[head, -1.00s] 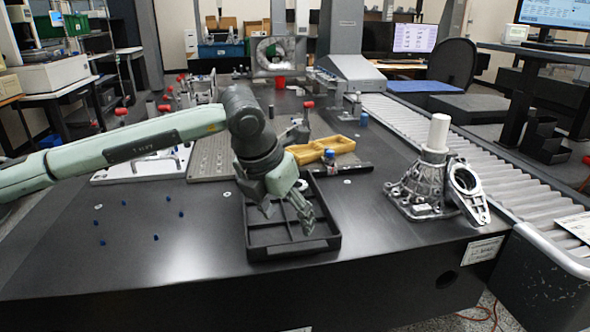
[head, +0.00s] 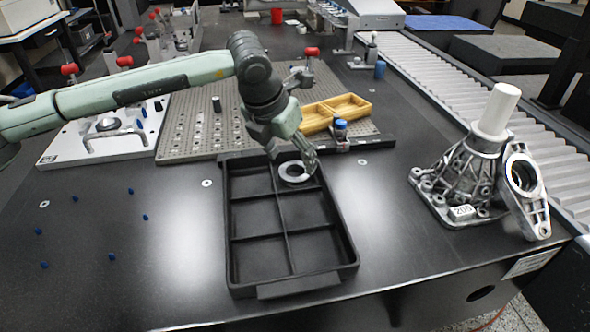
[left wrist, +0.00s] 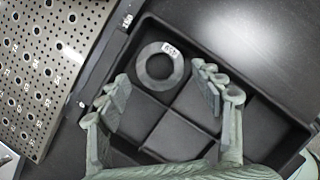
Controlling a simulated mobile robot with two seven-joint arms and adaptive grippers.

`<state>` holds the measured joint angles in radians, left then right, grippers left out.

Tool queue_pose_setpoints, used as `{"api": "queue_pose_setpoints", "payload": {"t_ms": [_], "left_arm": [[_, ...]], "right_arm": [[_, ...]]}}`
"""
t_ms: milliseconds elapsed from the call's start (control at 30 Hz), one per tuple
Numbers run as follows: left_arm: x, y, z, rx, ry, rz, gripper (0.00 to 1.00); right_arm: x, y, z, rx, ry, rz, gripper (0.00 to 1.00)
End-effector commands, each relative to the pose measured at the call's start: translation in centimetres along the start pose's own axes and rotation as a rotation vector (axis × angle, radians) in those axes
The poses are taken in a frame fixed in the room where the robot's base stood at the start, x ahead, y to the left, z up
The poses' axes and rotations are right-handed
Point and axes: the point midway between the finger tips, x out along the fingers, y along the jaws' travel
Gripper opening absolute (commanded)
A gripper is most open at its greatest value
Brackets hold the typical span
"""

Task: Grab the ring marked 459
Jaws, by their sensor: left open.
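A flat grey metal ring (head: 294,172) lies in the back right compartment of a black divided tray (head: 261,287). In the left wrist view the ring (left wrist: 145,72) carries a small white label, seemingly 459, turned and hard to read. My left gripper (head: 307,162) is above the back right part of the tray, beside the ring in the picture. In the left wrist view its open fingers (left wrist: 166,84) are apart, with the ring ahead between and beyond the tips. Nothing is between the fingers. My right gripper is not in view.
A perforated plate (head: 190,128) and a yellow divided box (head: 335,112) lie behind the tray. A small blue-capped object (head: 341,130) stands near the tray's back right. A metal casting (head: 470,180) stands at right. Small blue pegs (head: 144,218) dot the left tabletop.

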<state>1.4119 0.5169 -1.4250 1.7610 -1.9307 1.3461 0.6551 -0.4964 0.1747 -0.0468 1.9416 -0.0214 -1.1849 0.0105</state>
Motion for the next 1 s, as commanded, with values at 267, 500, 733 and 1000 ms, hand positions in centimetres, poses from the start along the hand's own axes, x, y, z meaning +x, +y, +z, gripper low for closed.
{"api": "queue_pose_setpoints", "payload": {"t_ms": [267,500,733,1000], "left_arm": [[3.6,0.0,-0.4,-0.001,0.002,0.001,0.66],[3.9,0.0,-0.4,0.0,0.001,0.001,0.66],[3.8,0.0,-0.4,-0.001,0.001,0.001,0.4],[3.7,0.0,-0.2,-0.001,-0.002,0.001,0.15]], "right_arm": [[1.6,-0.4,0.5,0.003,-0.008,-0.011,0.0],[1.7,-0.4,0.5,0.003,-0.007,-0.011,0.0],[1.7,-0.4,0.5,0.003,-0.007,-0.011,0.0],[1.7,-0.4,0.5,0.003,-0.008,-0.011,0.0]]}}
